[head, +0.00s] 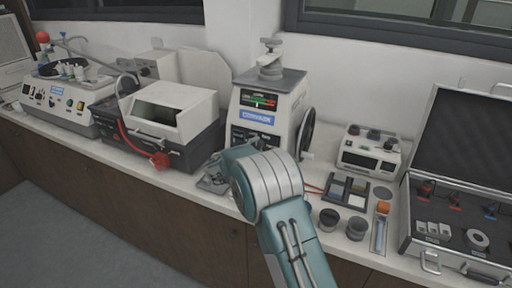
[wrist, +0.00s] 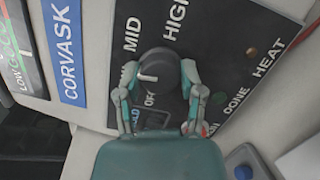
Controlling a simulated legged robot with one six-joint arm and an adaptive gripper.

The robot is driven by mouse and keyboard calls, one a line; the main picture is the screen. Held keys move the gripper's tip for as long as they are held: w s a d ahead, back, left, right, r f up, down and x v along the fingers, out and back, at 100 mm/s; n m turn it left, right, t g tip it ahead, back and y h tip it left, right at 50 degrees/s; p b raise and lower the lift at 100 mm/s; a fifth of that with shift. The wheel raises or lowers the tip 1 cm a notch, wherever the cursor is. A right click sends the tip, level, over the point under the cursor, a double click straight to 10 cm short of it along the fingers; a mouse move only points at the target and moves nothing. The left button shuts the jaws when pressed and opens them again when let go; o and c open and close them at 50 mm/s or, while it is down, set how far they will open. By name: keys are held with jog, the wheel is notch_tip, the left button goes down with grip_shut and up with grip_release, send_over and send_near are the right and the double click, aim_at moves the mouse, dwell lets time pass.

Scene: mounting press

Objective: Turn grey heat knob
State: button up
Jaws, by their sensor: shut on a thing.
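The dark grey round heat knob (wrist: 158,66) sits on the black panel (wrist: 222,62) in the wrist view. Its white pointer mark lies toward the left of the knob, on the side of the MID and OFF labels. My gripper (wrist: 159,74) has one finger on each side of the knob and is shut on it. The labels MID, HIGH, OFF and HEAT are readable around it. In the head view the mounting press (head: 266,110) stands mid-bench, and my arm hides the knob and the fingertips.
A white boxy machine (head: 180,105) with a red-handled hose stands left of the press. To the right are a small control box (head: 370,150), dark cups (head: 329,219) and an open case (head: 460,200).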

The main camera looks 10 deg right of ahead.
jog(key=m, duration=0.4)
jog(key=shift+f+g+y, duration=0.2)
jog(key=shift+g+y, duration=0.1)
jog(key=shift+s+f+m, duration=0.1)
jog(key=shift+f+m, duration=0.05)
jog(key=shift+m, duration=1.35)
jog(key=shift+f, duration=0.1)
jog(key=o, duration=1.2)
jog(key=shift+c, duration=0.2)
jog(key=shift+r, duration=0.25)
